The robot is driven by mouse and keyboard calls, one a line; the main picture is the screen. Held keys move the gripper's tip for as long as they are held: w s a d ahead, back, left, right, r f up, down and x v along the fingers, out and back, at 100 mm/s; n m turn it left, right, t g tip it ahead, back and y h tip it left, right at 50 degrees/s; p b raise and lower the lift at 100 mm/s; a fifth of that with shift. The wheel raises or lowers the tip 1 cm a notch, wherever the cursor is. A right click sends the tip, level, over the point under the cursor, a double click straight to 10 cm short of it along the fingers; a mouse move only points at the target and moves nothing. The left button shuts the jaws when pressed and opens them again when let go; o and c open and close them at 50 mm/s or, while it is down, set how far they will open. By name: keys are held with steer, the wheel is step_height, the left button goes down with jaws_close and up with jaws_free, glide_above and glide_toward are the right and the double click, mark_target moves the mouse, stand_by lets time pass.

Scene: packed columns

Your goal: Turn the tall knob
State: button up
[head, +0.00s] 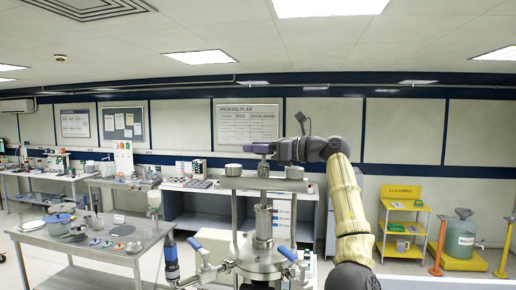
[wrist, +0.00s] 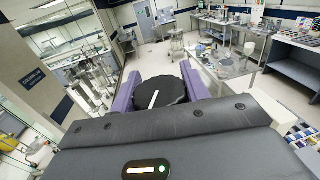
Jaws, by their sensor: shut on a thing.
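The tall knob is a dark, round, scalloped knob (wrist: 168,92) with a white pointer line on top, seen in the wrist view. My gripper (wrist: 157,82) has its purple fingers on either side of this knob and is shut on it. In the head view my gripper (head: 262,148) reaches in from the right, above the middle of a metal stand's top plate (head: 262,184). The knob's grey body (head: 263,166) shows under the fingers there. Two lower grey knobs stand on the plate, one at left (head: 233,169) and one at right (head: 294,172).
Below the plate, the steel column (head: 263,222) carries fittings and blue-handled valves (head: 287,253). A steel table (head: 100,242) with a pot and small parts is at left. A yellow cleaning shelf (head: 403,222) and a green waste container (head: 461,237) stand at right.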

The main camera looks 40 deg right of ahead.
stand_by(0.6)
steer(key=o, duration=1)
steer(key=v, duration=1.2)
steer(key=shift+w, duration=0.2)
